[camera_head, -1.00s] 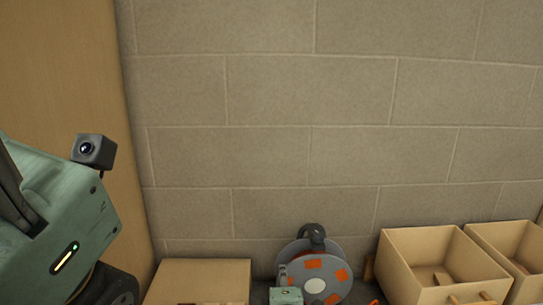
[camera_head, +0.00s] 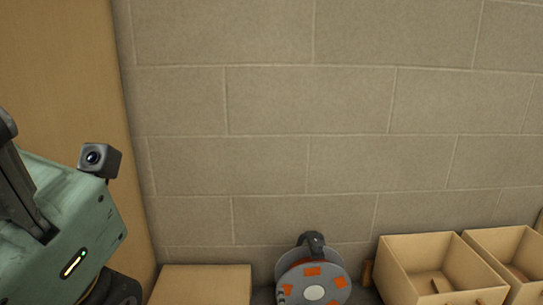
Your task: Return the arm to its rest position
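My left arm's green wrist housing (camera_head: 70,215) fills the lower left of the head view, with a small black camera on top and a lit strip on its side. Dark linkage parts (camera_head: 22,195) show at the left edge. The fingertips are out of the picture, so whether this gripper is open or shut does not show. Nothing held is visible. My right arm and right gripper do not show.
A grey block wall (camera_head: 310,100) fills the back. A tan panel (camera_head: 75,80) stands at the left. Along the bottom are a closed tan box (camera_head: 205,285), a cable reel (camera_head: 313,284) with orange patches, and two open bins (camera_head: 412,249) (camera_head: 498,240) with pieces inside.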

